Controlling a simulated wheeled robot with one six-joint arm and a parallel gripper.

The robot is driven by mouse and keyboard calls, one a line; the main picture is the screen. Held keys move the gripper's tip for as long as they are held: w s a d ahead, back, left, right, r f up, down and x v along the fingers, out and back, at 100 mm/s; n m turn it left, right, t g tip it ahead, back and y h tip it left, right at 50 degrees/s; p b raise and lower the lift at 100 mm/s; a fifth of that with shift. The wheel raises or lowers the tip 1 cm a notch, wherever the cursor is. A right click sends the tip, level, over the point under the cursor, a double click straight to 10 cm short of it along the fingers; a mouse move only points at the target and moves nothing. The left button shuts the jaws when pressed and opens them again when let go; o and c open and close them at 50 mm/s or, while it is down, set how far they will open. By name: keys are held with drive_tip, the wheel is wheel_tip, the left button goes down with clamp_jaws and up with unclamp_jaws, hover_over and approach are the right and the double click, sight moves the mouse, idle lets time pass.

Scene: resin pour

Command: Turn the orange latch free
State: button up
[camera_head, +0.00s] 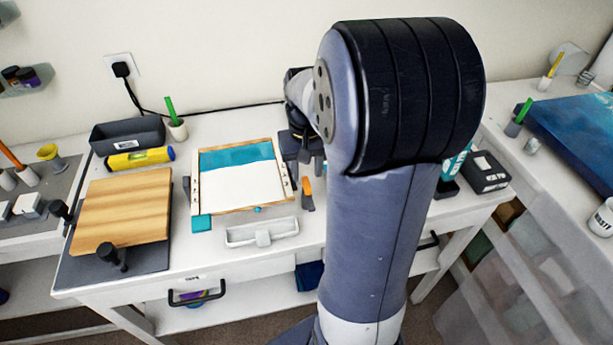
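A small upright orange piece, which looks like the orange latch (307,187), shows just right of the shallow tray's right edge. The wood-edged tray (240,146) holds a teal band at the back and a white area in front. My gripper (306,158) is a dark shape behind the orange latch, by the tray's right side. My own arm covers much of it, and its fingertips cannot be made out. I cannot tell whether it touches the latch.
A wooden board (125,205) with dark clamps lies at the left. A yellow level (140,158), a grey bin (127,135) and a green-handled cup (176,129) stand behind. A white holder (262,233) sits in front. A black box (485,172) is at the right.

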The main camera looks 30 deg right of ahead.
sight(306, 182)
wheel_tip(306, 182, up, 8)
drive_tip(key=shift+f, duration=0.2)
wheel_tip(306, 182, down, 11)
drive_tip(key=shift+r, duration=0.15)
drive_tip(key=shift+m, duration=1)
